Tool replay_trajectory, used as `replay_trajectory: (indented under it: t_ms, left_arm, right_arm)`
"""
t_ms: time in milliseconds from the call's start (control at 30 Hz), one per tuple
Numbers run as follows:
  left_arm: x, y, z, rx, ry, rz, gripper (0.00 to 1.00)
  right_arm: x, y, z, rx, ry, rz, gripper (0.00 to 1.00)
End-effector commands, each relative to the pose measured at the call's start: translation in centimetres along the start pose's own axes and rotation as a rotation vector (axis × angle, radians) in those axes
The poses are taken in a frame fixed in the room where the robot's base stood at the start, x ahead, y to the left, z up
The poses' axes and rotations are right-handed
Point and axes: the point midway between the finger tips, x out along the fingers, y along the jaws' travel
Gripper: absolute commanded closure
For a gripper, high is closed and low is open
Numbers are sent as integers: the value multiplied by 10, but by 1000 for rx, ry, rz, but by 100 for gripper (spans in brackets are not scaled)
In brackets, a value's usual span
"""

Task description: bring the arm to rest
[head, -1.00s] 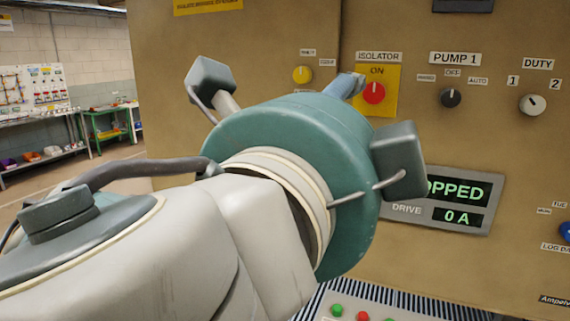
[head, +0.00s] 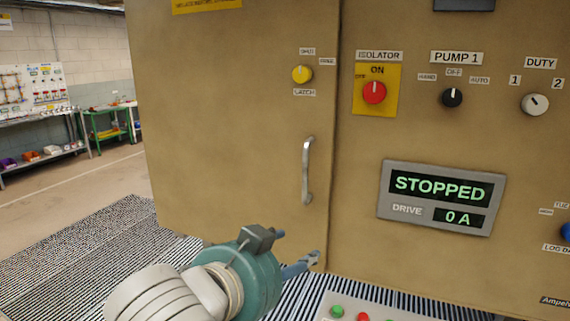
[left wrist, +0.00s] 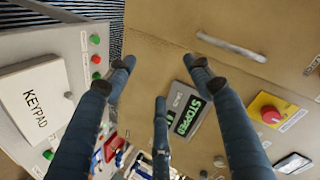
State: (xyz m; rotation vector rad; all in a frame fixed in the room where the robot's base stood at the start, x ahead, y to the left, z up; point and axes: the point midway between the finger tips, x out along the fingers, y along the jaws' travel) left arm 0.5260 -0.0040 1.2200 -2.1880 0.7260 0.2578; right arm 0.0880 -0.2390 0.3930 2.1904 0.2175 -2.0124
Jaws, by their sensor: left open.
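My left gripper (head: 310,262) is low in the head view, in front of the lower cabinet front and below the silver door handle (head: 307,171). In the left wrist view its blue fingers (left wrist: 165,75) are spread apart with nothing between them. Behind them the wrist view shows the cabinet front, with the display reading STOPPED (left wrist: 190,112). No contact with the cabinet shows. My right gripper is in neither view.
The tan cabinet (head: 220,120) carries a yellow latch knob (head: 302,74), a red isolator knob (head: 374,92) and a pump selector (head: 452,97). A button panel (head: 350,309) stands low in front; its keypad box (left wrist: 38,100) shows in the wrist view. Open floor lies left.

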Motion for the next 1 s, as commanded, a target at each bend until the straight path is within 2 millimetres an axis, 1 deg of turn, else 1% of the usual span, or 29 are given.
replay_trajectory:
  t_ms: [33, 67, 100, 133, 167, 200, 267, 300, 367, 400, 500, 600, 700, 800, 1000]
  left_arm:
    - [9, 18, 32, -91, -44, 37, 47]
    - [13, 26, 48, -144, -68, 50, 47]
    - [17, 38, 71, -211, -102, 67, 47]
    - [20, 48, 89, -262, -132, 78, 47]
    - [21, 58, 107, -311, -161, 88, 47]
    - [22, 72, 131, -375, -204, 99, 47]
    - [20, 95, 168, -465, -272, 114, 47]
    - [16, 111, 193, -524, -321, 120, 47]
    - [8, 136, 229, -605, -398, 127, 47]
    - [0, 153, 252, -653, -449, 130, 47]
    - [-21, 188, 297, -743, -559, 129, 47]
    - [-42, 214, 330, -803, -649, 124, 47]
    - [-63, 236, 355, -847, -723, 119, 47]
    - [-83, 255, 376, -879, -791, 114, 47]
    - [-124, 288, 411, -926, -917, 101, 47]
  right_arm:
    - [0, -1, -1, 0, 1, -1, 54]
    - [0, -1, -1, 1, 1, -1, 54]
    - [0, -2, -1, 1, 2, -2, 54]
    - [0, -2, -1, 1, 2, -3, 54]
    - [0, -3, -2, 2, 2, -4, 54]
    - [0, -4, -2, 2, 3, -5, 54]
    - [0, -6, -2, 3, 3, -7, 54]
    - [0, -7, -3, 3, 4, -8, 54]
    - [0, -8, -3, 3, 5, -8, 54]
    - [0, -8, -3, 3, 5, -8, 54]
    - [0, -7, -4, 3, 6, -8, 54]
    - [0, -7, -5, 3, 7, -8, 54]
    - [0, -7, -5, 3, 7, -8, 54]
    - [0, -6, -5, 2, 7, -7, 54]
    - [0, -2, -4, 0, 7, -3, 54]
